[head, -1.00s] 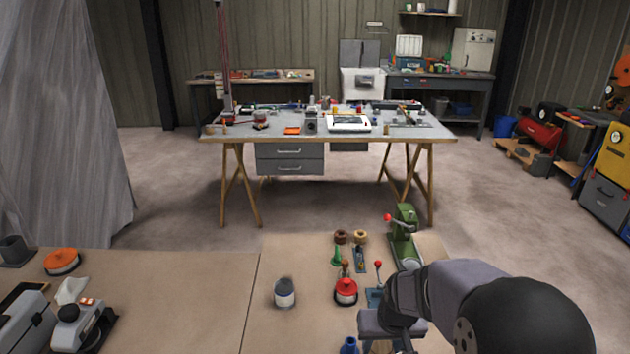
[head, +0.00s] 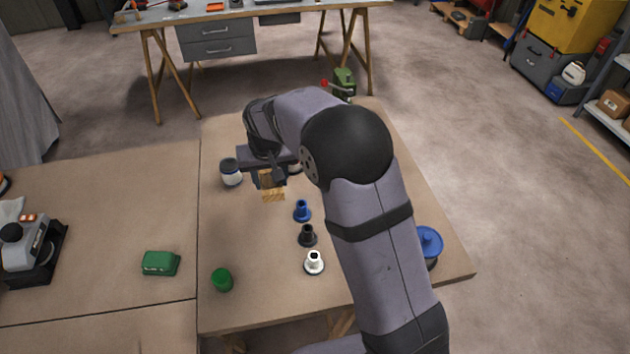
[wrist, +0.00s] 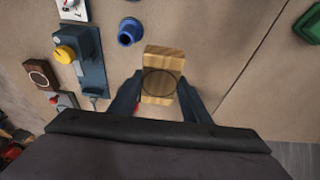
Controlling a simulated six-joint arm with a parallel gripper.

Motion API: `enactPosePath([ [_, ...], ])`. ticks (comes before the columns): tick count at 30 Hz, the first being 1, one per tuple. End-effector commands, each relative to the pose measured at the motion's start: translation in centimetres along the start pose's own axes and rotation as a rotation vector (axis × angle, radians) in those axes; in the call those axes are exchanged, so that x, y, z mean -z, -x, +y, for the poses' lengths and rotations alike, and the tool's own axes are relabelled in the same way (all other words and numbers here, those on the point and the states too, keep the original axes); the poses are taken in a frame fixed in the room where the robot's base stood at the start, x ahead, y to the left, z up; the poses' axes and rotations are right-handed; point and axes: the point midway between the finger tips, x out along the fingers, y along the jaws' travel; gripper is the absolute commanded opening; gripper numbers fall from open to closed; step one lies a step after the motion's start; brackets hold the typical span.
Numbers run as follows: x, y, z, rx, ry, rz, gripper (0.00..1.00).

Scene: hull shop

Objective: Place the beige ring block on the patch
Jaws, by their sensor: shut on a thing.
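The beige ring block (wrist: 161,86) is a pale wooden block with a dark ring on top, between the two fingers of my gripper (wrist: 160,92). In the head view my gripper (head: 271,177) is shut on the block (head: 268,181), which my wrist and fingers partly hide. A lighter, striped wood-coloured area, seemingly the patch (head: 273,195), shows just on the near side of the block. It also shows in the wrist view (wrist: 163,57), just beyond the block. The block seems to cover part of it. I cannot tell whether they touch.
A blue flanged piece (head: 302,211), a black one (head: 307,236) and a white one (head: 314,262) stand near right. A grey-white jar (head: 231,173) stands left of my gripper. A green cylinder (head: 222,280) and green box (head: 160,263) are nearer. Bare tabletop lies between.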

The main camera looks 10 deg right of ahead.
Motion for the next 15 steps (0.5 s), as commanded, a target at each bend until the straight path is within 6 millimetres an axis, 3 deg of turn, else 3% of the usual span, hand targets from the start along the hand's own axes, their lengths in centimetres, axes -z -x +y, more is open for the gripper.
enactPosePath([
  [3, 0.5, -0.3, -1.1, -0.001, 0.001, 0.002, 0.19],
  [9, 0.5, -0.5, -1.4, -0.003, -0.002, 0.001, 0.19],
  [15, -0.2, -2.8, -1.3, -0.004, -0.001, -0.003, 0.19],
])
